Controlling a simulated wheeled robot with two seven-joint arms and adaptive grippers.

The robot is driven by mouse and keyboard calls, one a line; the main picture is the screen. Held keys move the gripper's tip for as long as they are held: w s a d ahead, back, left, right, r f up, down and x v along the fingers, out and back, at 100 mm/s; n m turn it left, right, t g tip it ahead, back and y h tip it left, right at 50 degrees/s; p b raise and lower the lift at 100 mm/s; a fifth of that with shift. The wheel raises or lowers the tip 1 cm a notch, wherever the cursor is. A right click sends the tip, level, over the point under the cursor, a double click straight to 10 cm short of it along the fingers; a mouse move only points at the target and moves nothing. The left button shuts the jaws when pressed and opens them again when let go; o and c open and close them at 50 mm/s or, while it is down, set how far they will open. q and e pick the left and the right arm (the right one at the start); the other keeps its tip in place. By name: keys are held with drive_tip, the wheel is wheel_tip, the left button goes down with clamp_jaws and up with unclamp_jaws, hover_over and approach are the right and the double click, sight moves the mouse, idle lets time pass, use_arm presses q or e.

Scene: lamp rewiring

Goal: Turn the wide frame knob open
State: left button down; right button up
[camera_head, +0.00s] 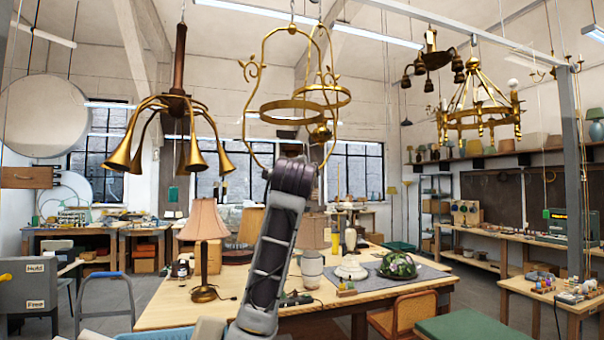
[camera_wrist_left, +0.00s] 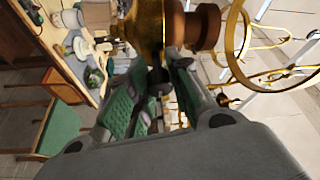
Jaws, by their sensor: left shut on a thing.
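A brass lantern-like frame (camera_head: 290,104) with upright bars and rings hangs in the upper middle of the head view. My raised arm reaches up to its lower part and hides my gripper there. In the left wrist view, my left gripper (camera_wrist_left: 158,78) has its green-padded fingers closed around a small dark knob (camera_wrist_left: 158,88), mostly hidden between them. A brass body (camera_wrist_left: 145,25) and a round brown piece (camera_wrist_left: 195,25) are just beyond the fingertips. A brass ring (camera_wrist_left: 240,50) curves at the right. The knob's turn angle cannot be told. My right gripper is not in view.
A brass horn-armed chandelier (camera_head: 175,105) hangs to the left, and a ring chandelier (camera_head: 478,110) hangs to the right. Below, a wooden table (camera_head: 170,315) carries a shaded lamp (camera_head: 204,230), a green stained-glass shade (camera_head: 398,265) and small parts. A grey labelled box (camera_head: 28,285) is at lower left.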

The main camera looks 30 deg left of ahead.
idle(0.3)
use_arm(q)
drive_tip(key=c, duration=1.3)
unclamp_jaws()
drive_tip(key=shift+s+d, duration=0.1)
drive_tip(key=shift+v, duration=5.9)
drive_tip(key=shift+n, duration=0.3)
